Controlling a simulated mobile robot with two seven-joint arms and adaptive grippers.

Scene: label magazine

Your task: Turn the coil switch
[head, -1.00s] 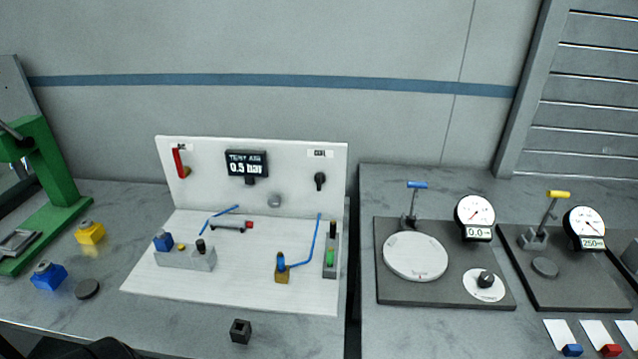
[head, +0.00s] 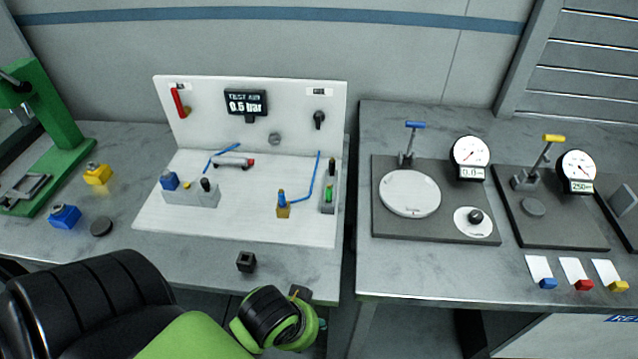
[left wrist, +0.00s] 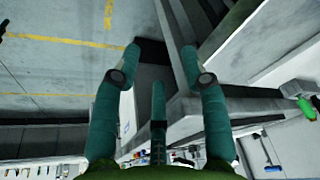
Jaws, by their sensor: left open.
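The coil switch (head: 319,120) is a small black knob on the right part of the white upright panel (head: 290,100), under a small label. Its handle points roughly up and down. My left arm, green and black, comes in from the bottom left in the head view and ends below the table's front edge, well short of the panel. My left gripper (left wrist: 161,52) shows in the left wrist view with its teal fingers spread apart and nothing between them. The floor and table frames lie beyond them. My right gripper is in neither view.
On the panel's base stand a grey block (head: 190,192), a brass fitting (head: 283,208) with blue tubing and a green-topped part (head: 328,195). A red lever (head: 178,102) and a display (head: 246,103) are on the panel. A black block (head: 246,262) sits near the table's front edge.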

